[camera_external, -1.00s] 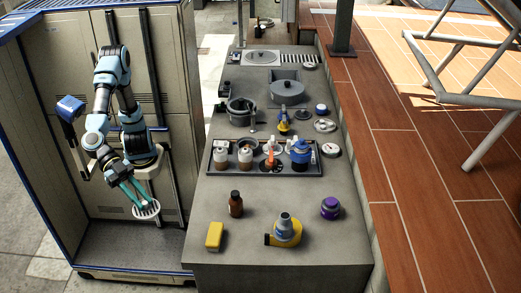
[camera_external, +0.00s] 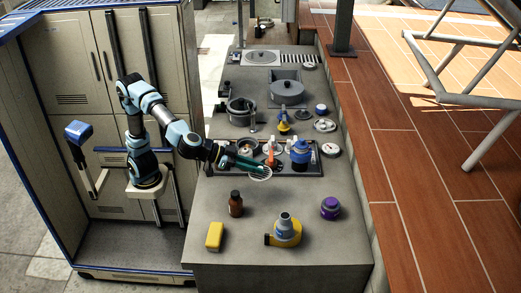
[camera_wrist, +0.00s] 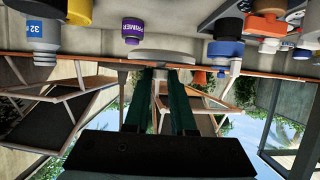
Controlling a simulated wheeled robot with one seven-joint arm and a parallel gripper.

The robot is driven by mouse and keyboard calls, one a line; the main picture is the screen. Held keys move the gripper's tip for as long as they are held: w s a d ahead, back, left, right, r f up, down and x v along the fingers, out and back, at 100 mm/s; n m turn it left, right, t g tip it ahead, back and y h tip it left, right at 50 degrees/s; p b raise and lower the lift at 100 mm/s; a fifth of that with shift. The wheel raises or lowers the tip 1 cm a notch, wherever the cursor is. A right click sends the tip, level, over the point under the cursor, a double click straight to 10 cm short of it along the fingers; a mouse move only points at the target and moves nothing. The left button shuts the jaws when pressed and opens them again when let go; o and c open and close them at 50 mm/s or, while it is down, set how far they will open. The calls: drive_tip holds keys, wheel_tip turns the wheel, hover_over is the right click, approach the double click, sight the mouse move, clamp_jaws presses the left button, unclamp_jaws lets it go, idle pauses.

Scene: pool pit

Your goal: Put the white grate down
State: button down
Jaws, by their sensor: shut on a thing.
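The white grate (camera_external: 261,174) is round and slotted. My gripper (camera_external: 246,166) is shut on its edge and holds it out over the front edge of the black tray (camera_external: 308,170), left of the middle. I cannot tell how high it is above the tray. In the wrist view the grate (camera_wrist: 163,55) is seen nearly edge-on, a pale band at the tips of the two green fingers (camera_wrist: 164,70). The arm and grate cover part of the tray's left side.
A blue container (camera_external: 300,152) stands in the tray. The counter between the bottle and tape roll is bare.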

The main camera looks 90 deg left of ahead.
drive_tip(key=b, duration=0.1)
hover_over(256, 197)
wheel_tip(256, 197, down, 10)
drive_tip(key=shift+r, duration=0.2)
drive_tip(key=shift+f+b, duration=0.65)
drive_tip(key=shift+b, duration=0.8)
drive_tip(key=c, duration=0.8)
unclamp_jaws()
drive_tip(key=shift+o, duration=0.2)
drive_tip(key=shift+r, duration=0.2)
drive_tip(key=r+p, duration=0.1)
drive_tip(key=p, duration=0.2)
drive_tip(key=shift+s+r, duration=0.15)
drive_tip(key=shift+r, duration=0.2)
drive_tip(key=v, duration=1.1)
drive_tip(key=shift+s+f+b, duration=0.15)
drive_tip(key=shift+s+b, duration=0.2)
drive_tip(key=shift+b, duration=0.05)
drive_tip(key=shift+p, duration=0.3)
